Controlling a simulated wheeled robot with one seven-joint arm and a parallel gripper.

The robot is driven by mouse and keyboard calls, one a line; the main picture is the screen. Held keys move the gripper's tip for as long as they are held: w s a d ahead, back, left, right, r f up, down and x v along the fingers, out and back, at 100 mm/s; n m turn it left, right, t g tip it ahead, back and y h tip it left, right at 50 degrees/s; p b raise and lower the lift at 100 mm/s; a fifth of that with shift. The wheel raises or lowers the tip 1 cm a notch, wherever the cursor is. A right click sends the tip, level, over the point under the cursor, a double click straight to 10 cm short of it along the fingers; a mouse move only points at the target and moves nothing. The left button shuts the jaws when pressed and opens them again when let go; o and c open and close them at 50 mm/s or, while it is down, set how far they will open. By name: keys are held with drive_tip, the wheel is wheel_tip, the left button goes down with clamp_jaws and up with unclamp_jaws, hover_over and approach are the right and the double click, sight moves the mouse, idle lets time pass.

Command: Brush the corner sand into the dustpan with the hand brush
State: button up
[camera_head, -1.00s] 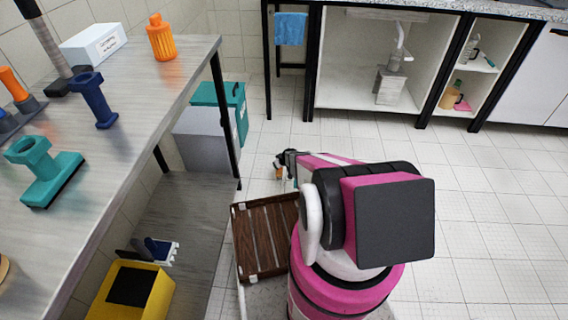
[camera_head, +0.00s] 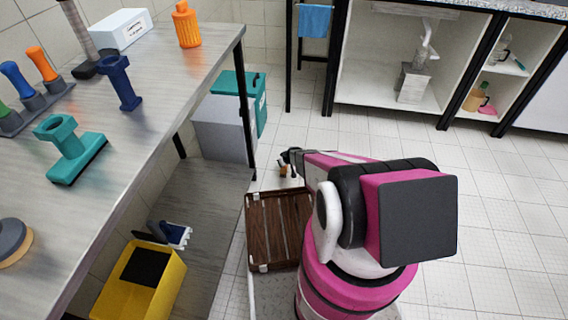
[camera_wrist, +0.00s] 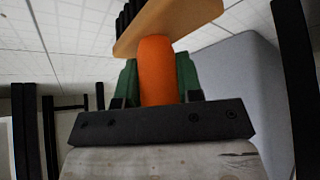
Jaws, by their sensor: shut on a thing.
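The hand brush (camera_wrist: 155,75) fills the upper middle of the wrist view. It has an orange handle, a tan block and black bristles at the upper left. My gripper (camera_wrist: 156,88) is shut on the orange handle, with green finger parts on both sides. In the head view my gripper (camera_head: 290,157) is small and partly hidden by my arm, beyond the wooden slatted tray. A bit of orange shows just below it, above the floor. No sand can be made out. I cannot identify the dustpan with certainty in either view.
A workbench (camera_head: 150,85) with tools stands at left, a yellow bin (camera_head: 150,290) on its lower shelf. Grey and teal boxes (camera_head: 225,130) stand beyond it. The brown slatted tray (camera_head: 275,225) is before me. Open cabinets (camera_head: 385,65) line the back; the right floor is clear.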

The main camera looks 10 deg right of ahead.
drive_tip(key=shift+f, duration=0.15)
drive_tip(key=shift+f, duration=0.85)
drive_tip(key=shift+s+f, duration=0.1)
drive_tip(key=shift+f, duration=0.1)
drive_tip(key=shift+d, duration=0.1)
